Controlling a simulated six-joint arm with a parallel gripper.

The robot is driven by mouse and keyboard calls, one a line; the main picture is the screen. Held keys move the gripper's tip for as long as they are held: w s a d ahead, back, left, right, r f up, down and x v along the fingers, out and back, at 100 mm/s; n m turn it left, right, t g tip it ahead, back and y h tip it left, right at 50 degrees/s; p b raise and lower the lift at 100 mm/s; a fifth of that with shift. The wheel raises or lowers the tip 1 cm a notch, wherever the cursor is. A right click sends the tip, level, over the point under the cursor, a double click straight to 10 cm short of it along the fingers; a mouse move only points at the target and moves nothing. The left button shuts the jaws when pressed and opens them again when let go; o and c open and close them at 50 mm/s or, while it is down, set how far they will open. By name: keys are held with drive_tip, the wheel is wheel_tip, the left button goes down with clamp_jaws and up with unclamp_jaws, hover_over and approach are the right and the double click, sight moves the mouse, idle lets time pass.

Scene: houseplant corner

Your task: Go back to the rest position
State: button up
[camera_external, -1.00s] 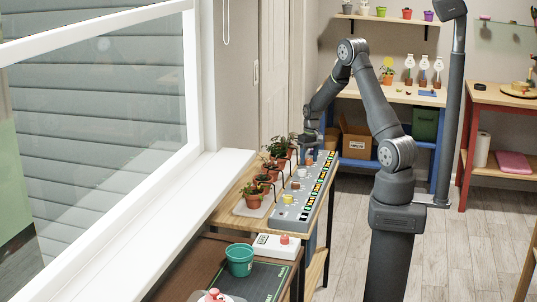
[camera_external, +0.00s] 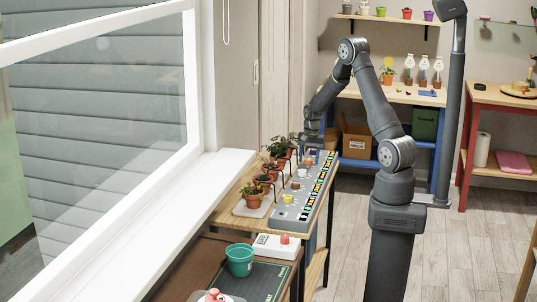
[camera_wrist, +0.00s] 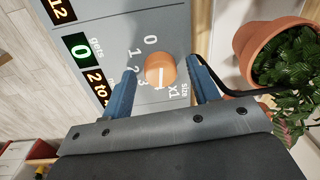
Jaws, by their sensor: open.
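My gripper (camera_wrist: 162,85) is open in the wrist view. Its two blue fingers stand on either side of an orange knob (camera_wrist: 159,68) on a grey control panel (camera_wrist: 112,20), with a gap on both sides. The knob has a white pointer line, with the numbers 0 to 3 printed around it. In the external view my gripper (camera_external: 309,142) is at the far end of the panel (camera_external: 285,214), low over it; its fingers are too small to make out there.
Several potted plants (camera_external: 263,183) stand in a row left of the panel. One terracotta pot (camera_wrist: 262,47) is close to the right finger, with a black tube between. A green pot (camera_external: 240,260) and a white box with a red button (camera_external: 275,246) are nearer. The floor at right is clear.

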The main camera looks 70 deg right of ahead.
drive_tip(key=shift+m, duration=0.5)
drive_tip(key=o, duration=1)
drive_tip(key=shift+r, duration=0.1)
wheel_tip(320, 180, up, 36)
drive_tip(key=w+a, duration=0.3)
drive_tip(key=a, duration=0.9)
drive_tip(key=w+a, duration=0.3)
drive_tip(key=a, duration=0.8)
drive_tip(key=w+a, duration=0.3)
drive_tip(key=a, duration=0.9)
drive_tip(key=s+a, duration=0.5)
drive_tip(key=a, duration=0.4)
drive_tip(key=s+a, duration=0.4)
drive_tip(key=a, duration=0.6)
drive_tip(key=s+a, duration=0.5)
drive_tip(key=a, duration=0.4)
wheel_tip(320, 180, down, 16)
drive_tip(key=shift+d+r+g, duration=0.15)
drive_tip(key=shift+g, duration=0.25)
